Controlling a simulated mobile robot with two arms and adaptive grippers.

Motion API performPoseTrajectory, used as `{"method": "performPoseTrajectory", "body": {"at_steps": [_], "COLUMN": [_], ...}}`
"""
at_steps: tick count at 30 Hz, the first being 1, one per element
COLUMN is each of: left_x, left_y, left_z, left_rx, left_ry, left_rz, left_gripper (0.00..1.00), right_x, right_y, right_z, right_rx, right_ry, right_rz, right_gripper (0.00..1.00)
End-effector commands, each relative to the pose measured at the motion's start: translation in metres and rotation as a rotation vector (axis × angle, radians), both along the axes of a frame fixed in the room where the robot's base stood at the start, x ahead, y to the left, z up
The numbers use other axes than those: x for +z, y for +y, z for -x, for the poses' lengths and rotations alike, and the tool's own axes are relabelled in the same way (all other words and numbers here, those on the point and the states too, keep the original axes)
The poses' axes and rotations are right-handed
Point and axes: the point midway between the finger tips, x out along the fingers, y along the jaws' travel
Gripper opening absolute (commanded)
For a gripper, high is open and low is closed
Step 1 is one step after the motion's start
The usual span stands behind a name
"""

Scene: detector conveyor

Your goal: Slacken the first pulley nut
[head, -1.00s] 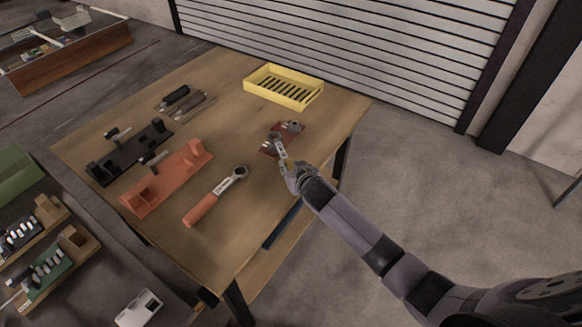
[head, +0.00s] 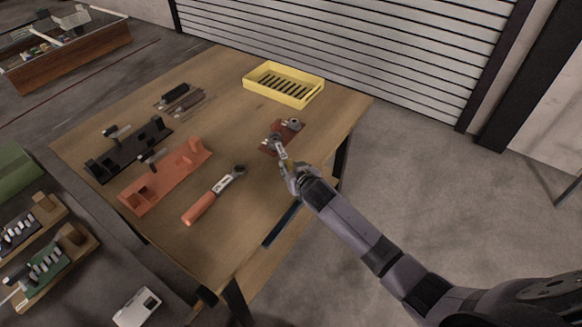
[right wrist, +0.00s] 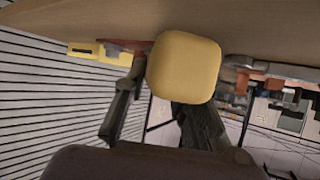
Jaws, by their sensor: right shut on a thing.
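A small dark red plate (head: 292,132) with grey pulley parts (head: 293,124) lies near the right edge of the wooden table. My right gripper (head: 286,168) is at that edge, shut on the yellowish handle of a short grey wrench (head: 281,152). The wrench's head reaches over the near pulley on the plate. I cannot tell whether it sits on the nut, which is too small to see. In the right wrist view the handle's blunt yellow end (right wrist: 185,68) shows large between the fingers and hides what lies behind. My left gripper is not in view.
A wrench with an orange handle (head: 199,208) lies left of the plate. An orange holder (head: 165,179) and a black holder (head: 128,153) are further left. A yellow slotted tray (head: 284,85) stands at the back. The wood between the orange wrench and the tray is bare.

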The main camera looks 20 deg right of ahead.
Motion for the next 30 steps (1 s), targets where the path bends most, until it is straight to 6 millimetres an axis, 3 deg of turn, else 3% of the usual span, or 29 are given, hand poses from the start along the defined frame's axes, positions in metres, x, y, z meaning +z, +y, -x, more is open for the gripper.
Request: {"method": "performPoseTrajectory", "body": {"at_steps": [18,19,30], "left_x": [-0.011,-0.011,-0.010], "left_y": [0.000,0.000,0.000], "left_z": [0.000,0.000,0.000], "left_rx": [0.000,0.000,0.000], "left_ry": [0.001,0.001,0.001], "left_rz": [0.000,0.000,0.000], "left_gripper": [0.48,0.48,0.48], "right_x": [-0.015,-0.015,-0.014], "right_y": [0.000,0.000,0.000], "right_z": [-0.001,-0.001,-0.001], "right_rx": [0.001,0.001,0.001], "right_ry": [-0.003,-0.003,-0.003], "right_rz": [-0.001,-0.001,-0.001], "right_gripper": [0.00,0.24,0.00]}}
